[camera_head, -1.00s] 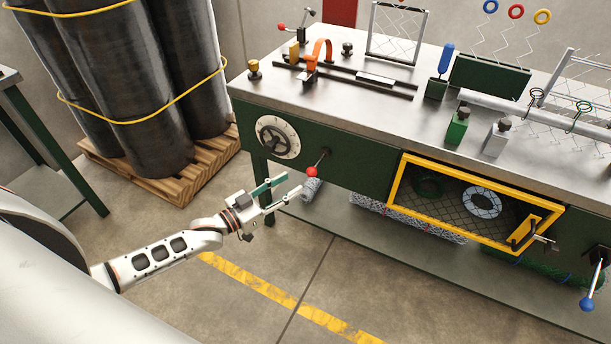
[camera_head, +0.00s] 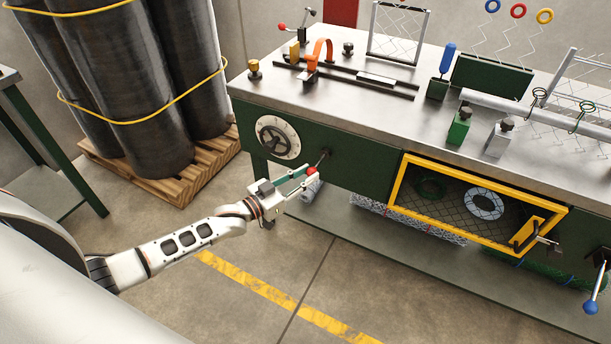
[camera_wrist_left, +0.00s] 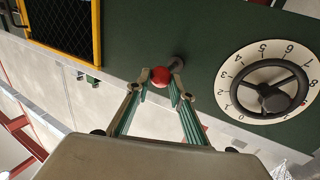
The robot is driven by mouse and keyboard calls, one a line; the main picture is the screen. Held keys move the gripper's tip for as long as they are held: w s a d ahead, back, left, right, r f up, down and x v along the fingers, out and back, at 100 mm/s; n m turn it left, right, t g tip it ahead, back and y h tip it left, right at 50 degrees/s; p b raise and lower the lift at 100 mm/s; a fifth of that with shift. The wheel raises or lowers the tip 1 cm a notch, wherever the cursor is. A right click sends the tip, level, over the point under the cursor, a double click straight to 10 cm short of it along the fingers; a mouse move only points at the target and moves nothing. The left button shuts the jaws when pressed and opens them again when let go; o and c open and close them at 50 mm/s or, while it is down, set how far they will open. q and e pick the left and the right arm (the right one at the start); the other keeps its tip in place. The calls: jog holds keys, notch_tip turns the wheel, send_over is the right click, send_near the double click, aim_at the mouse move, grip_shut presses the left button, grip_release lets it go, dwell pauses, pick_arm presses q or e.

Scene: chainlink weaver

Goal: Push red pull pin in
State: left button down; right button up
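The red pull pin (camera_head: 312,171) is a red ball on a short metal rod that stands out from the green front panel of the bench. In the left wrist view the red ball (camera_wrist_left: 160,77) sits between the two fingertips, with the rod behind it toward the panel. My left gripper (camera_head: 308,176) is at the ball, its green-padded fingers on either side of it. The fingertips (camera_wrist_left: 161,84) are drawn in close around the ball, and it looks held between them. My right gripper is not in view.
A numbered dial with a handwheel (camera_head: 278,138) is on the panel left of the pin. A yellow-framed mesh guard (camera_head: 393,182) is to its right. A blue-knobbed lever (camera_head: 590,307) is at far right. Open floor (camera_head: 250,318) lies in front.

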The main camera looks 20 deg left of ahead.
pick_arm(q)
jog(key=w+b, duration=0.2)
jog(key=w, duration=0.2)
jog(key=shift+w+d+r, duration=0.1)
jog(key=shift+w+d, duration=0.05)
jog(key=shift+w, duration=0.25)
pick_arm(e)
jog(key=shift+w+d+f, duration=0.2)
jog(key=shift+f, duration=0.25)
pick_arm(q)
jog(key=c, duration=1.8)
grip_release()
jog(key=v, duration=1.2)
jog(key=shift+d, duration=0.1)
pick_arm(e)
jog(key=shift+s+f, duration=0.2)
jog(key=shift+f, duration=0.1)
pick_arm(q)
jog(key=shift+w, duration=0.1)
